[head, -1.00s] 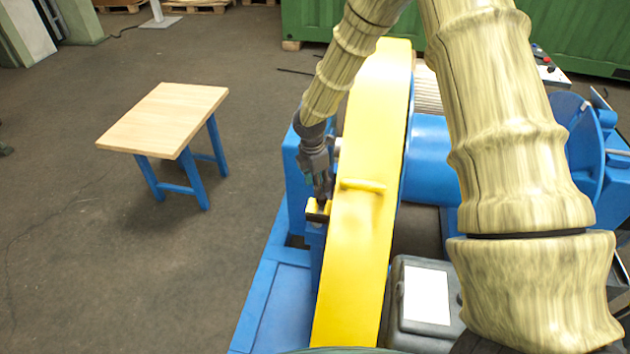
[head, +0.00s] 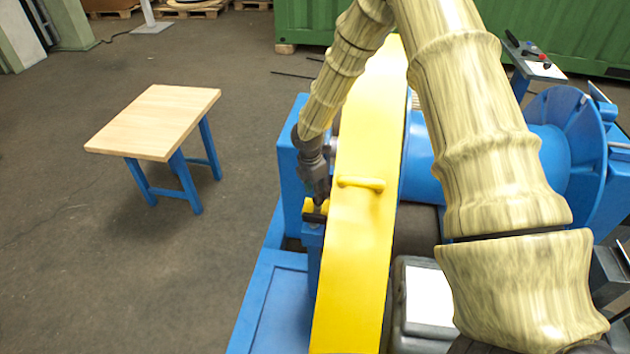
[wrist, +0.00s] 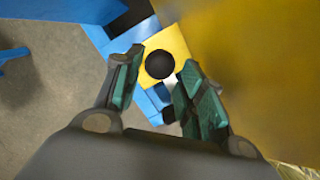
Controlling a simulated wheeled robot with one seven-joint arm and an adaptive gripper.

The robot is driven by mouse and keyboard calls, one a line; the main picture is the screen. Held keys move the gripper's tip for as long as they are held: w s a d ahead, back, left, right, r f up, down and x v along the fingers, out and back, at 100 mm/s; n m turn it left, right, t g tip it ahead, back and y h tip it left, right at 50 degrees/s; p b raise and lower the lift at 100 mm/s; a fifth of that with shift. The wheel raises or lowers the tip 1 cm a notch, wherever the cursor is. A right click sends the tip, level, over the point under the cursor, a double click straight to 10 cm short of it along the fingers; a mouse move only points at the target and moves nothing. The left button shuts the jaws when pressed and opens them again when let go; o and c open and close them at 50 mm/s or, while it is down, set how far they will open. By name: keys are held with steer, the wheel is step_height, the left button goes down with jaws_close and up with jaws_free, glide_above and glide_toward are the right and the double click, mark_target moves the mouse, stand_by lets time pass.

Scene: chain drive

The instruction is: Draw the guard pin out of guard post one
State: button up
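The guard pin's black round head (wrist: 159,64) shows in the wrist view against a yellow lug (wrist: 176,42) of the guard. In the head view the lug (head: 312,207) sits at the left side of the yellow chain guard (head: 362,215), above a blue post (head: 312,238), apparently guard post one. The pin's shaft is hidden. My gripper (wrist: 163,66) is open, its green-padded fingers on either side of the pin head with visible gaps. In the head view my gripper (head: 318,192) points down at the lug, and its fingertips are hard to make out.
The tall yellow guard stands close to the right of my gripper. A blue machine frame (head: 268,305) lies below and left. A wood-topped table (head: 155,120) stands apart at left, with open floor between. A blue drum (head: 540,150) is at right.

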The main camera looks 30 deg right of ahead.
mark_target(318, 206)
steer(key=shift+d+f, duration=0.15)
steer(key=shift+f, duration=1)
steer(key=shift+d+f, duration=0.15)
steer(key=shift+f, duration=1)
steer(key=shift+r, duration=0.1)
steer(key=c, duration=0.8)
